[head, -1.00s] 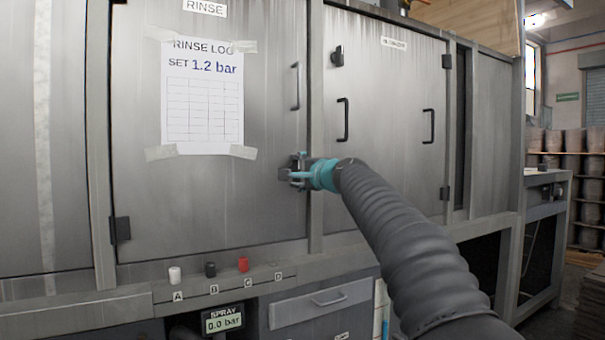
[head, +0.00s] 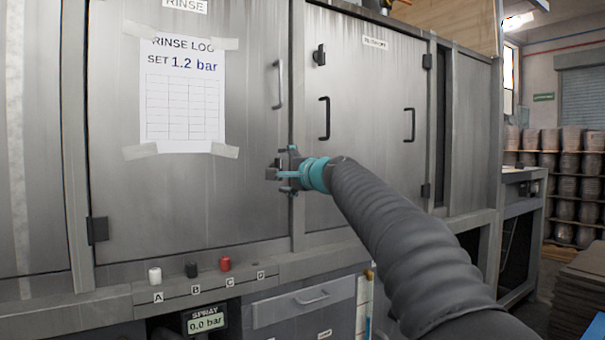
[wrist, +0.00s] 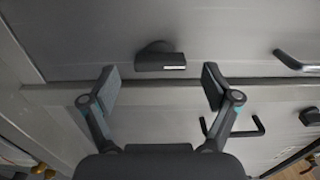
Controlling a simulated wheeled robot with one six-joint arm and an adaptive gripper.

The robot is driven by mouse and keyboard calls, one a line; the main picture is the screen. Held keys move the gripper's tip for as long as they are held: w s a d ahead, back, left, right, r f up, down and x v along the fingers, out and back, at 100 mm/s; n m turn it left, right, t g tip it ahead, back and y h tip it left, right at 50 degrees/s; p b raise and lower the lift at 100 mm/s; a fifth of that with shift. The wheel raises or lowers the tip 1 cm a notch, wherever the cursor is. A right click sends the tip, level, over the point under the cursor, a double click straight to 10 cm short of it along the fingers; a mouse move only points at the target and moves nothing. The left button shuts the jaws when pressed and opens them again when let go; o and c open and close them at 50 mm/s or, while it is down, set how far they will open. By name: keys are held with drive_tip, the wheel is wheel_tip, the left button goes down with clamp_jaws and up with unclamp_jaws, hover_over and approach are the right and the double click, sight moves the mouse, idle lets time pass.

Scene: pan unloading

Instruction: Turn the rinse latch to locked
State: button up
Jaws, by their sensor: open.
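The rinse latch (wrist: 160,63) is a dark bar on a round base, with a small pale mark at one end. In the wrist view it sits on the rinse door beside the frame post, its bar parallel to the post. My gripper (wrist: 161,85) is open and empty, its two fingers spread to either side of the latch in the picture, with no visible contact. In the head view my gripper (head: 282,173) is at the right edge of the rinse door (head: 190,205), below the door's handle (head: 279,84), and mostly hides the latch.
The neighbouring door has handles (head: 324,119) and its own latch (head: 319,55). A taped rinse log sheet (head: 182,95) reads SET 1.2 bar. Below are a white knob (head: 154,275), a black one, a red one and a spray display (head: 205,322) reading 0.0 bar. A post (head: 298,140) separates the doors.

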drive_tip(key=v, duration=0.9)
drive_tip(key=shift+d, duration=0.1)
